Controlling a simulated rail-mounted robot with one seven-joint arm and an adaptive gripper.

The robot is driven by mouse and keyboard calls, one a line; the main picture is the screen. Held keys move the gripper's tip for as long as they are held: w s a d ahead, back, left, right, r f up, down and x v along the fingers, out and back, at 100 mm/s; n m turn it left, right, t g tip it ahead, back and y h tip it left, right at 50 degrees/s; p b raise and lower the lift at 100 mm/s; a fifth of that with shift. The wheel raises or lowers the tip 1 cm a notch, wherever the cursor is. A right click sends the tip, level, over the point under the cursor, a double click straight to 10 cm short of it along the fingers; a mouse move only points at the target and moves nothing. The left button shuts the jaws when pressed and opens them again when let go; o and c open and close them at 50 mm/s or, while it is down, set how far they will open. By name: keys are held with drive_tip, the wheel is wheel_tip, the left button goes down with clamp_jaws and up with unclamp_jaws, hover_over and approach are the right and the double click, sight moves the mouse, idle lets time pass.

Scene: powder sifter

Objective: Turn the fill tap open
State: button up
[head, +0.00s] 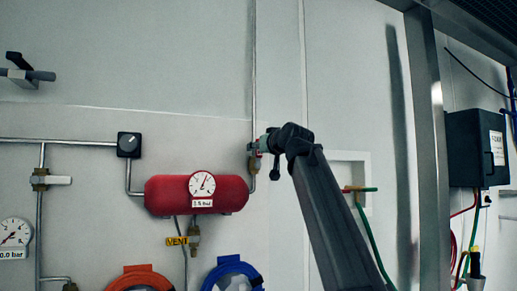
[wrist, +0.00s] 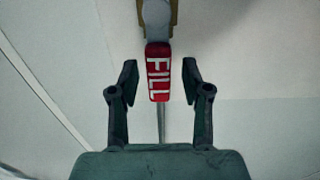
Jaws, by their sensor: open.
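The fill tap has a red handle (wrist: 158,75) with white "FILL" lettering, hanging between the two open fingers of my gripper (wrist: 160,85) in the wrist view. Clear gaps show on both sides, so the fingers do not appear to touch it. The tap's grey and brass body (wrist: 157,14) is at the top of that view. In the head view my gripper (head: 262,143) is at the wall pipe right of the red tank, and it hides most of the tap. A bit of brass (head: 254,163) shows beside it.
The red tank (head: 225,194) with its gauge (head: 202,185) is left of my gripper. A metal post (head: 428,150) and black box (head: 470,150) stand right.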

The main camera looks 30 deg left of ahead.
drive_tip(key=v, duration=1.1)
drive_tip(key=shift+d, duration=0.15)
drive_tip(key=shift+s, duration=0.15)
